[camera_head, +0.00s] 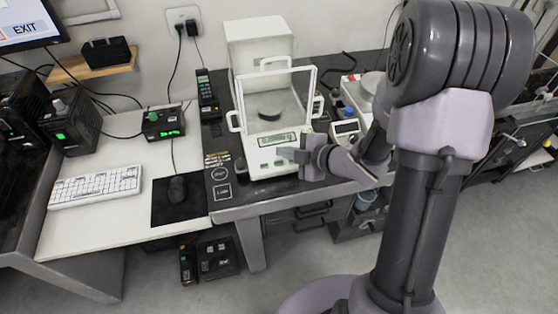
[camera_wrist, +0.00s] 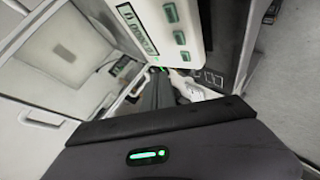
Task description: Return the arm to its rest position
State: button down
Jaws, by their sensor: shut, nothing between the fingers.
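My gripper (camera_head: 292,154) is shut and empty in front of the white analytical balance (camera_head: 261,156), level with its front panel and display. In the head view my arm reaches in from the right with its wrist near the table's front edge. The wrist view shows the dark gripper body (camera_wrist: 160,140) with a green light. The balance's front panel with green-edged buttons (camera_wrist: 172,12) fills the upper middle there. In the head view a dark round pan (camera_head: 269,107) shows inside the balance's glass chamber. I cannot tell whether the gripper touches the balance.
A second balance (camera_head: 345,128) stands right of the white one, close to my arm. Left are a handset (camera_head: 207,90), a mouse (camera_head: 177,188) on a dark pad, and a keyboard (camera_head: 95,187). Open floor (camera_head: 300,270) lies in front of the table.

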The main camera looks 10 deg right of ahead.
dwell(0.4)
jog(key=s+d+r+m+h, duration=0.1)
jog(key=d+r+m+h, duration=0.3)
jog(key=r+m, duration=0.2)
jog(key=s+d+r+m+h, duration=0.25)
jog(key=r+m+h, duration=0.2)
jog(key=r, duration=0.25)
jog(key=s+a+r+m+g+y, duration=0.2)
jog(key=s+a+m, duration=0.3)
jog(key=s, duration=0.5)
jog(key=s+a+r+m+g+y, duration=0.2)
jog(key=s+a+m, duration=0.4)
jog(key=s, duration=0.4)
jog(key=shift+s+r+m, duration=0.15)
jog(key=shift+r+m, duration=0.1)
jog(key=shift+m, duration=0.4)
